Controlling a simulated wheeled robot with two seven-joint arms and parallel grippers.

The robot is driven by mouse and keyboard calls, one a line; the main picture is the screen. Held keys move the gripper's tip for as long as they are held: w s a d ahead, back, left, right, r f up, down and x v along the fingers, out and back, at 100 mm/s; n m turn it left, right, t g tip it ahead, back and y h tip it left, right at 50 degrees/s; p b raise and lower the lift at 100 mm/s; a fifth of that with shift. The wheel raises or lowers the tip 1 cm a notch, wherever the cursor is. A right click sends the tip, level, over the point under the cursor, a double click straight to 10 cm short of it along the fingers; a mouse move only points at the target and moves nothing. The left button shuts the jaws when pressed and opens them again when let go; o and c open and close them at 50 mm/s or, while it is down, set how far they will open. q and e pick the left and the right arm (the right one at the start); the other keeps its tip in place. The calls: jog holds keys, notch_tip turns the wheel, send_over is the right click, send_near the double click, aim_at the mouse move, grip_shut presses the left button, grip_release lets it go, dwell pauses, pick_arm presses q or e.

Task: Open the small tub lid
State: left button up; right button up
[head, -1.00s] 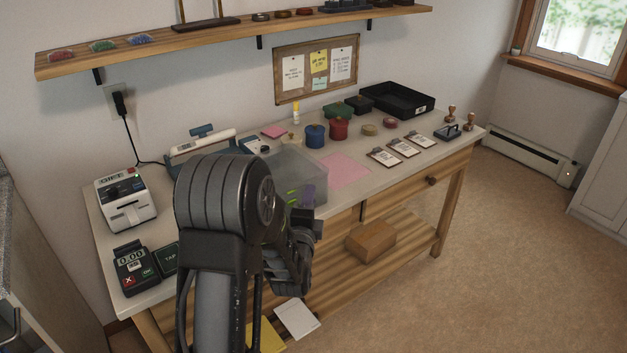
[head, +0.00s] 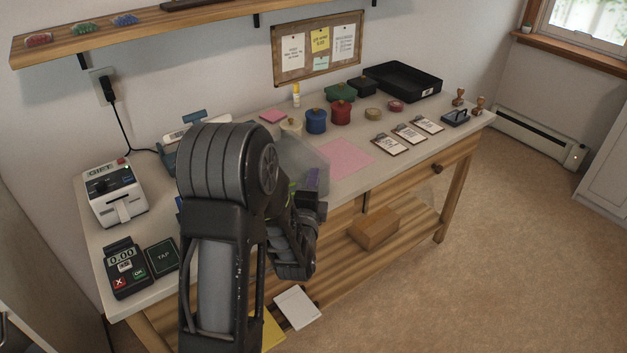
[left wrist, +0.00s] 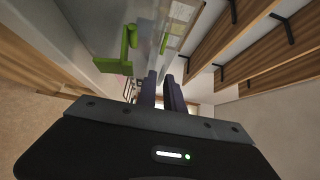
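A translucent grey tub (head: 302,158) with green parts stands on the workbench, largely hidden behind my left arm in the head view. In the left wrist view its clear wall or lid (left wrist: 143,28) rises ahead of the fingers, with a green fitting (left wrist: 120,62) left of them. My left gripper (head: 313,178) is at the tub's near right side. Its two purple-grey fingers (left wrist: 161,84) are close together with a narrow gap. I cannot tell whether they hold the lid's edge. The lid's exact position is hidden. My right gripper is not in view.
A card terminal (head: 126,268) and white machine (head: 113,196) stand left on the bench. Blue (head: 316,121) and red (head: 340,111) pots stand behind the tub. A pink sheet (head: 345,159) lies right of it. A wall shelf (head: 150,35) runs above.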

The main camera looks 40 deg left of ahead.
pick_arm(q)
grip_shut()
dwell(0.8)
